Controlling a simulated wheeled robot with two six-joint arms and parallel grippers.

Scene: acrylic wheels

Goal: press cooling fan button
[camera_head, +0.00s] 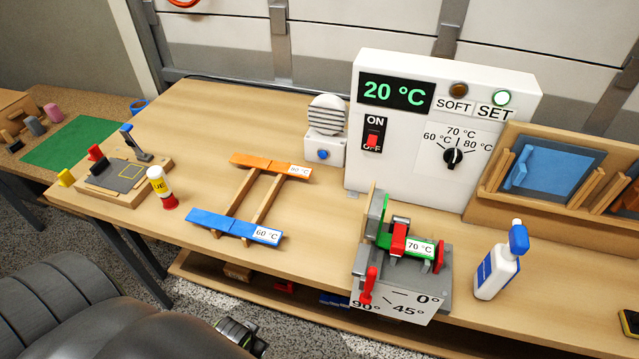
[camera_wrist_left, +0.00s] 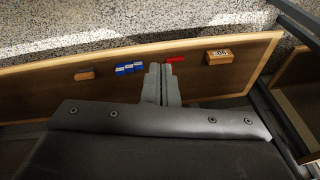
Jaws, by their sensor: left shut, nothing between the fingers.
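The cooling fan (camera_head: 326,115) is a small white unit with a round striped grille. It stands on the workbench, just left of the white heater box. Its round blue button (camera_head: 323,154) is on the front of the unit's base, clear of any gripper. My left gripper (camera_wrist_left: 163,70) shows in the left wrist view with its two grey fingers together and empty. The fingers are in front of a low wooden shelf, apart from the fan. I cannot make out either gripper's fingers in the head view.
The white heater box (camera_head: 440,175) reads 20 °C, with a lit green SET lamp. An orange-and-blue strip frame (camera_head: 240,205) lies before the fan. The lower shelf (camera_wrist_left: 205,85) holds small blocks.

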